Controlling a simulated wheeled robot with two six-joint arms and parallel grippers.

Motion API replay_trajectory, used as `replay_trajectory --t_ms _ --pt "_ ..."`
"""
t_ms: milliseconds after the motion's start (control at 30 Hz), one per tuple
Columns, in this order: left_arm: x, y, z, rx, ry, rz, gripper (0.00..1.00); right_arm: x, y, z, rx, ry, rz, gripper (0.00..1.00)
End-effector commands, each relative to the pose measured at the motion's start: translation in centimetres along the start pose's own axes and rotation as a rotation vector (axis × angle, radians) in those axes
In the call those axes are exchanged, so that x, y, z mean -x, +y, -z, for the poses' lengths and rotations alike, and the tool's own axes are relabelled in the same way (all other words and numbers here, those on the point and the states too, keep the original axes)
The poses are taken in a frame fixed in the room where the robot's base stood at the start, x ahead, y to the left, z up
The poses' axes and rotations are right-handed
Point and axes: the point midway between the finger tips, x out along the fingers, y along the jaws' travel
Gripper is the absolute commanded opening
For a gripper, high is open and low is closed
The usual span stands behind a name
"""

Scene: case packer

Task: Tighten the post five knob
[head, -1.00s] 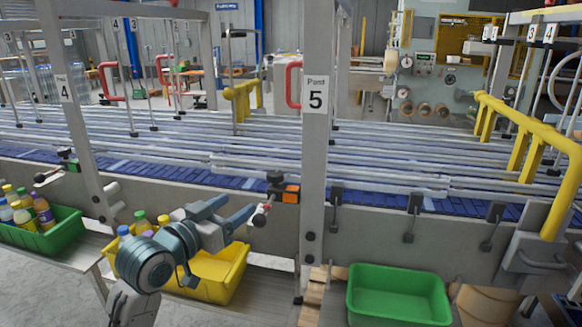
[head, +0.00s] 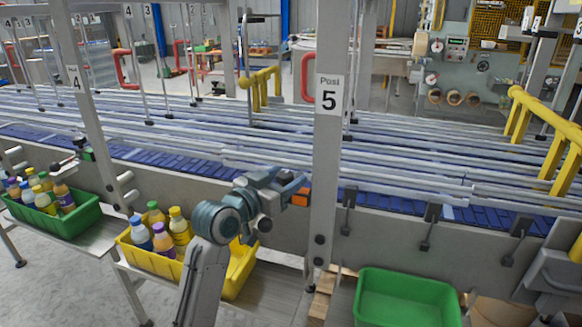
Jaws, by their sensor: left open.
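The post with the sign "Post 5" (head: 326,150) stands upright at the centre of the head view. An orange block (head: 300,198) sits on the conveyor's side rail just left of it, marking the clamp there. My left gripper (head: 286,190) is at this clamp, open, its fingers pointing right toward the orange block. The gripper covers most of the clamp and knob. A dark round end below the gripper may be the knob; I cannot tell whether the fingers touch it. My right gripper is not in view.
A yellow bin (head: 236,284) with bottles stands below my left arm. A green bin (head: 84,217) with bottles is at the left, and an empty green bin (head: 362,312) at the lower right. The post 4 upright (head: 88,130) stands left of my arm.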

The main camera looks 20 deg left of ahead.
Motion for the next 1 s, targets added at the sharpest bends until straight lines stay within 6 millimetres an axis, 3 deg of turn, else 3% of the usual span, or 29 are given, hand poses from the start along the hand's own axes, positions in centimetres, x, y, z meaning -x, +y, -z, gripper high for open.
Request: replay_trajectory --t_ms 200,533,767,1000 --pt "-2.2 0.0 0.1 0.000 0.001 0.000 0.57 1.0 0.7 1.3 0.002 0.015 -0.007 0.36" --pt "-2.5 0.0 0.0 -0.001 0.000 0.001 0.57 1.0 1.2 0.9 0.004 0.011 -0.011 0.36" --pt "-2.5 0.0 0.0 -0.001 0.000 0.001 0.12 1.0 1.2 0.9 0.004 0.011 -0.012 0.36" --pt "-2.5 0.0 -0.1 -0.001 0.000 -0.014 0.12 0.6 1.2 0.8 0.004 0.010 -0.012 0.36"
